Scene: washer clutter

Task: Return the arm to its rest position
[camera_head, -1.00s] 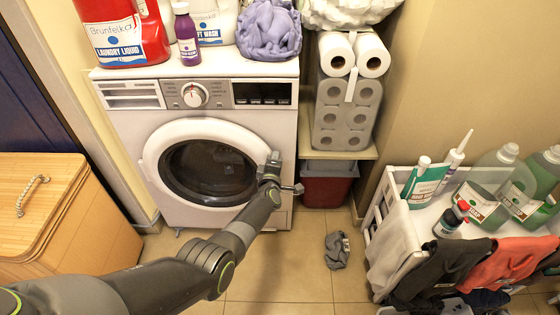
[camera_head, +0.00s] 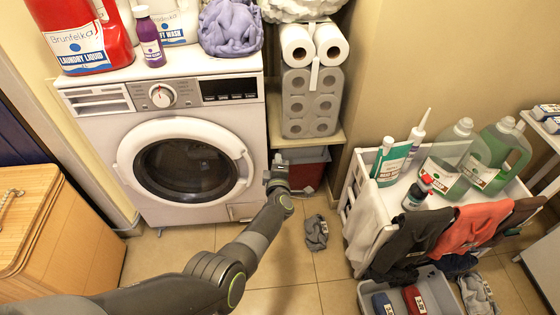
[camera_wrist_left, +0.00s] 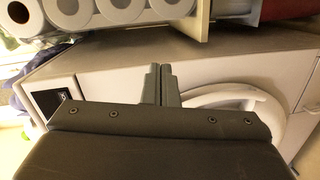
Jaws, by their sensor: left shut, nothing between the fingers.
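My left gripper (camera_head: 278,162) is at the end of my left arm, in front of the right side of the washing machine (camera_head: 250,120). Its two fingers are together and empty; the left wrist view shows the closed fingertips (camera_wrist_left: 159,70) beside the white door ring (camera_wrist_left: 240,95). The washer's round door (camera_head: 185,170) appears closed. Whether the fingers touch anything is hard to tell, but nothing is held. My right gripper is in neither view.
A red bin (camera_head: 302,169) stands under the shelf with paper rolls (camera_head: 312,100). A grey cloth (camera_head: 316,232) lies on the floor. A white rack (camera_head: 352,190) with bottles and hanging clothes stands right, above a grey basket (camera_head: 440,295). A wooden hamper (camera_head: 75,240) stands left.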

